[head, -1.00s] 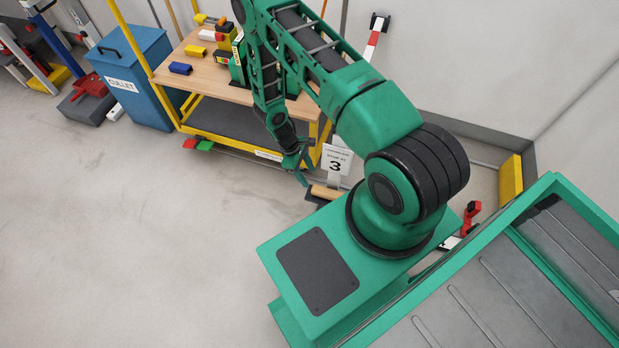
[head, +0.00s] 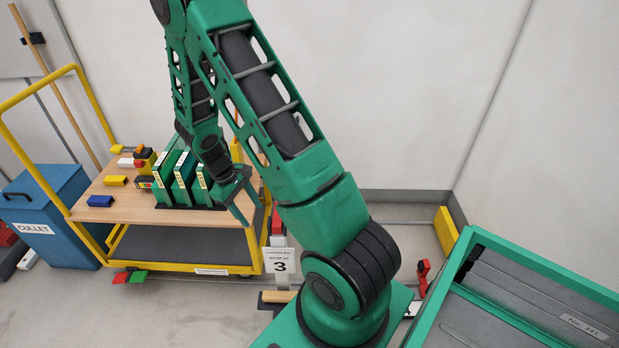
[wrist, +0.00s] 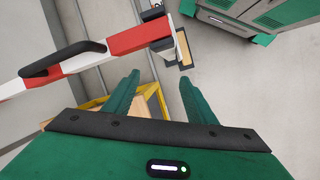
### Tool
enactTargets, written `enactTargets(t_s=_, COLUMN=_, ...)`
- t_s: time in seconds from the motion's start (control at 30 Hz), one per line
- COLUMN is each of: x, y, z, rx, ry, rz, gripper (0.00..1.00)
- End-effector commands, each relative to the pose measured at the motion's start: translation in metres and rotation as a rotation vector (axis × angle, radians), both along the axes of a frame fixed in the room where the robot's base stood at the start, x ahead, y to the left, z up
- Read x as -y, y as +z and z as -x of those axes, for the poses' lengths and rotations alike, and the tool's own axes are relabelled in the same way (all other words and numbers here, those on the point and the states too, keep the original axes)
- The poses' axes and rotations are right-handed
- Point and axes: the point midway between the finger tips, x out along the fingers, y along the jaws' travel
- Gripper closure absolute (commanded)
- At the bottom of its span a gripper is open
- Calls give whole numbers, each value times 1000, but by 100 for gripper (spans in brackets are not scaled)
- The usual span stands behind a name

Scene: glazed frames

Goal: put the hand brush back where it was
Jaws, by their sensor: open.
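No object in view shows clearly as a hand brush. A tan, wood-coloured bar with a dark part along it (head: 278,296) lies low by the number 3 sign, partly hidden by my base and arm. It may be the brush, but I cannot tell. A similar tan bar with dark edges (wrist: 184,47) shows beyond the fingertips in the wrist view. My gripper (head: 240,203) hangs at the front right of the trolley. In the wrist view my gripper (wrist: 158,80) is open, with nothing between its two green fingers.
A red-and-white bar with a black handle (wrist: 110,50) crosses close by in the wrist view. A blue CULLET bin (head: 45,190) stands left. A number 3 sign (head: 280,262) stands beside my base.

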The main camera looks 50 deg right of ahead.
Motion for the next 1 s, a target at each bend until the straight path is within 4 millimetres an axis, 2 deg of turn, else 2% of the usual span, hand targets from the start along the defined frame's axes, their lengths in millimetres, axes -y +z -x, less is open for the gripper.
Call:
enactTargets(t_s=0.03, x=5, y=23, z=4, rx=20, ry=-33, rz=3, gripper=49)
enactTargets(t_s=0.2, x=16, y=85, z=26, rx=63, ry=-145, rz=7, gripper=49)
enactTargets(t_s=0.5, x=25, y=176, z=84, rx=135, ry=-343, rz=-5, gripper=49)
enactTargets(t_s=0.8, x=20, y=240, z=158, rx=206, ry=-533, rz=-41, gripper=49)
enactTargets(t_s=1.0, x=9, y=266, z=209, rx=248, ry=-650, rz=-79, gripper=49)
